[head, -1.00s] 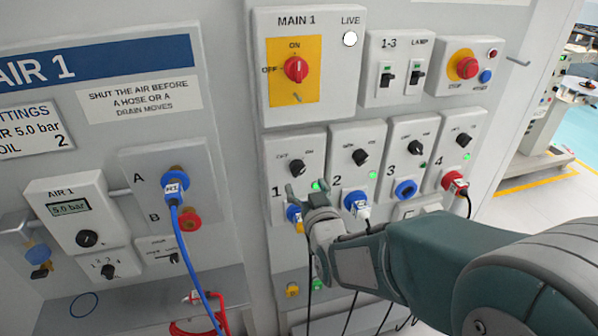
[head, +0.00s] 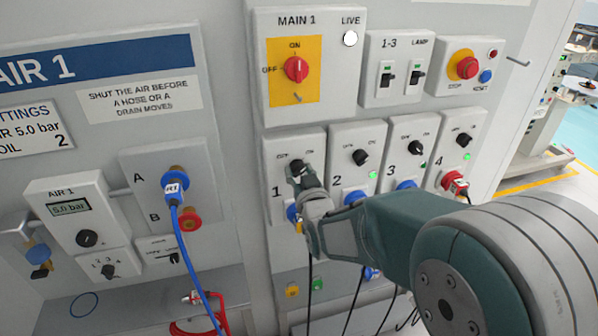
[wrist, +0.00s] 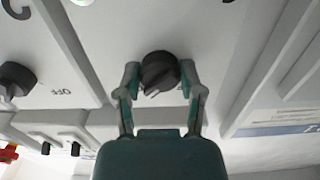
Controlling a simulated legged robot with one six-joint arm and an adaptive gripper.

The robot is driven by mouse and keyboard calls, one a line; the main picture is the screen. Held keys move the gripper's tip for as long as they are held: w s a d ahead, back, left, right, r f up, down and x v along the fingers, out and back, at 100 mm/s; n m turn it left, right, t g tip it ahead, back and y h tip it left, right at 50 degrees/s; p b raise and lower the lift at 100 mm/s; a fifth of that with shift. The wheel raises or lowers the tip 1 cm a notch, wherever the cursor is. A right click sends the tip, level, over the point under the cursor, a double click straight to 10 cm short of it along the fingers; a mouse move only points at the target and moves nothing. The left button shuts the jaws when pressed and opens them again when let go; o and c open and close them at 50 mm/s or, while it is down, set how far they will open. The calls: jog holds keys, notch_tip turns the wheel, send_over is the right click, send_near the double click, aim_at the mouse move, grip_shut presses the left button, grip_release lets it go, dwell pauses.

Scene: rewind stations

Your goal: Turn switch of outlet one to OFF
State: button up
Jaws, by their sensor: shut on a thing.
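The outlet one panel (head: 281,149) is a pale upright box marked 1, with a black rotary switch (head: 297,165) near its top. My gripper (head: 300,178) is at this switch and partly covers it. In the wrist view the black switch knob (wrist: 160,70) sits between the two fingertips of my gripper (wrist: 160,77), which close on its sides. A light mark shows on the knob's lower edge there. The labels of outlet one are partly covered, and I cannot read which one the knob points to. The blue socket (head: 292,212) of outlet one shows below my gripper.
Outlets two (head: 342,140), three (head: 399,131) and four (head: 471,120) stand to the right with similar knobs. The MAIN 1 red switch (head: 296,69) is above. The air panel with a blue hose (head: 183,245) is at left. Dark cables hang below my arm.

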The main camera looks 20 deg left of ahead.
jog(key=shift+n, duration=0.3)
jog(key=n, duration=0.3)
jog(key=shift+n, duration=0.4)
jog(key=n, duration=0.9)
jog(key=shift+n, duration=2.1)
jog(key=shift+f+n, duration=0.1)
jog(key=shift+n, duration=0.2)
jog(key=o, duration=1.2)
jog(key=shift+s, duration=0.1)
jog(key=shift+a, duration=0.15)
